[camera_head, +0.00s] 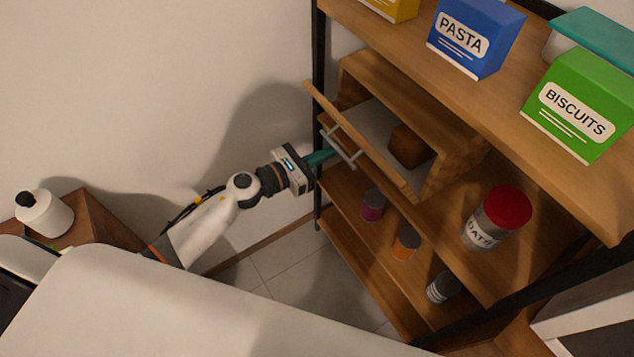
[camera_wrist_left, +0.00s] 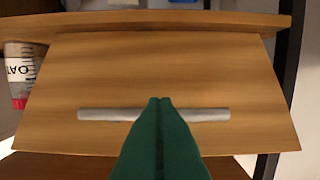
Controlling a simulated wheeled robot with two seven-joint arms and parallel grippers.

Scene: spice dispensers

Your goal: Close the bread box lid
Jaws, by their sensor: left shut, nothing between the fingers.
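The wooden bread box (camera_head: 455,165) stands on a shelf of the rack, with a brown loaf (camera_head: 408,146) inside. Its lid (camera_head: 378,152) is tilted partly open, and a gap shows the inside. A grey bar handle (camera_head: 338,147) is on the lid's outer face. My left gripper (camera_head: 328,156) is shut and empty, with its green fingertips at the handle. In the left wrist view the lid (camera_wrist_left: 160,75) fills the middle, and the fingertips (camera_wrist_left: 160,100) overlap the handle (camera_wrist_left: 100,114); whether they touch it I cannot tell. My right gripper is not in view.
A jar with a red lid (camera_head: 497,218) stands on the shelf right of the bread box. Several small jars, one orange (camera_head: 406,243), stand on the shelf below. Pasta (camera_head: 475,38) and biscuits (camera_head: 582,105) boxes stand above. Open floor (camera_head: 290,275) lies left of the rack.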

